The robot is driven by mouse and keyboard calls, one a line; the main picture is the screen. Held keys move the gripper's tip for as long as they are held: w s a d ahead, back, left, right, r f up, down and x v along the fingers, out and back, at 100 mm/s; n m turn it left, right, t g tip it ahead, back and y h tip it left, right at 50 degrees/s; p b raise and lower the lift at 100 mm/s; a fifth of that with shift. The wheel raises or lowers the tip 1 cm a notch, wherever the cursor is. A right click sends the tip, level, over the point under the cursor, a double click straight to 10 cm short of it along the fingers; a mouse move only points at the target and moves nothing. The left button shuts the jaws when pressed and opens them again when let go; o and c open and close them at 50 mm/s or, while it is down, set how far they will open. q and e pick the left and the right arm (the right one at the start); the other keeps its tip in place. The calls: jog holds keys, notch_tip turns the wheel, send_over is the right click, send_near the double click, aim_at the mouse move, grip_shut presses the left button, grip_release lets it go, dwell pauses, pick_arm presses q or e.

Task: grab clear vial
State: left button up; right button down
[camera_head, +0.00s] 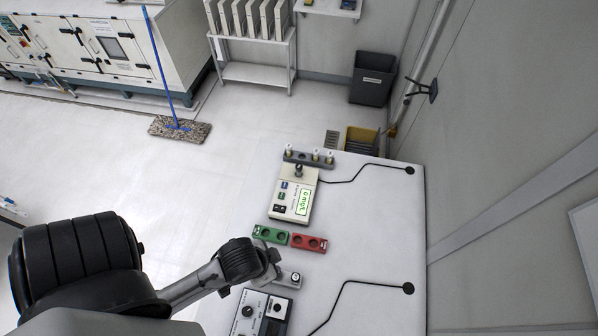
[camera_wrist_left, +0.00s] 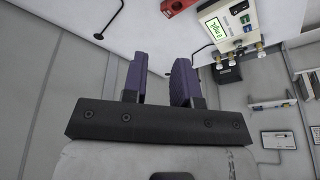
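A dark rack (camera_head: 308,160) at the back of the white table holds a few small vials (camera_head: 316,155) with pale tops. The wrist view also shows the rack (camera_wrist_left: 229,74) and vials (camera_wrist_left: 240,52), to the right of my fingers. Which vial is the clear one is too small to tell. My left gripper (camera_wrist_left: 160,65) is open, with two dark purple fingers apart and nothing between them. In the head view my left arm reaches in from the lower left, its wrist near the table's left side, well in front of the rack. My right gripper is not in view.
A meter (camera_head: 292,196) reading 0 mg/L stands just in front of the rack. Green (camera_head: 270,234) and red (camera_head: 309,243) holders lie nearer, and a second device (camera_head: 262,312) stands at the front. Cables cross the table's right side. A wall bounds the right.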

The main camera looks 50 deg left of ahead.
pick_arm(q)
jog(key=o, duration=0.6)
jog(key=shift+o, duration=0.2)
